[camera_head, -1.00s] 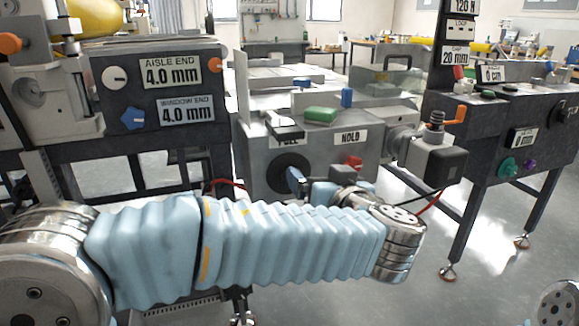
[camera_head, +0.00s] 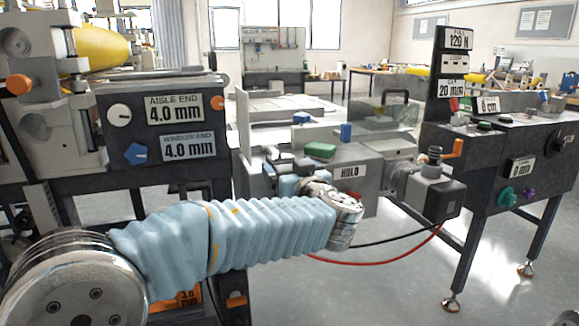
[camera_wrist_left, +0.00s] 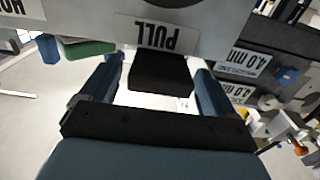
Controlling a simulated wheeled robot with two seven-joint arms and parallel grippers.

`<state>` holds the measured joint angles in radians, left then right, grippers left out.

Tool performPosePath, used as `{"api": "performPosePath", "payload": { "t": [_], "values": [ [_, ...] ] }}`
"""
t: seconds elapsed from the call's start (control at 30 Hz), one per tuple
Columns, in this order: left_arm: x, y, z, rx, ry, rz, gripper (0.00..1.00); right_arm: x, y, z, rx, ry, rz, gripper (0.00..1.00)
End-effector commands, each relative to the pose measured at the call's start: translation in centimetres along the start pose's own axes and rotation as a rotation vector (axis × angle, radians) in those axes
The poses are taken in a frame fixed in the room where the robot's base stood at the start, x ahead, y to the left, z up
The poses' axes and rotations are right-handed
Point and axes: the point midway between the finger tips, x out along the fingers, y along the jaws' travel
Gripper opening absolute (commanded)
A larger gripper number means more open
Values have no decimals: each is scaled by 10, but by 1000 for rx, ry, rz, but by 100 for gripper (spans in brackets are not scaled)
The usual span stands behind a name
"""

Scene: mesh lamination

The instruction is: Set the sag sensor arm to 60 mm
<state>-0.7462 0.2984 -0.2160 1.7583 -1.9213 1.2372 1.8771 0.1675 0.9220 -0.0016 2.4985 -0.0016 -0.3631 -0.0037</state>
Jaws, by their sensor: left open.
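I cannot pick out the sag sensor arm for certain. A grey machine box (camera_head: 376,187) with a HOLD label stands mid-view; in the left wrist view its PULL label (camera_wrist_left: 158,35) shows upside down. My left gripper (camera_head: 290,186) is at the front of this box, partly hidden by its own wrist. In the left wrist view the gripper (camera_wrist_left: 160,68) is open, its blue fingers on either side of a black block (camera_wrist_left: 160,74) by the PULL label. Contact with the block is unclear. A small panel (camera_head: 521,167) at right seems to read 0 mm. My right gripper is out of view.
At left a dark panel (camera_head: 160,130) shows two 4.0 mm displays. A dark station (camera_head: 490,150) with knobs stands at right. Red and black cables hang below the box; floor shows between the stations.

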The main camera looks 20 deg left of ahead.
Motion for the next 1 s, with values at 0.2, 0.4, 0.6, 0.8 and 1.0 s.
{"api": "performPosePath", "payload": {
  "t": [0.2,0.4,0.6,0.8,1.0],
  "values": [
    [2,0,0,0,0,1,89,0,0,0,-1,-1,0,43],
    [1,0,0,0,0,1,68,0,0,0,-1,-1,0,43],
    [1,0,0,0,0,1,37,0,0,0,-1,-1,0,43],
    [1,0,0,0,-1,1,14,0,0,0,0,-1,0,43],
    [1,0,-6,-2,-24,1,14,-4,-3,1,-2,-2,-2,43]
  ]
}}
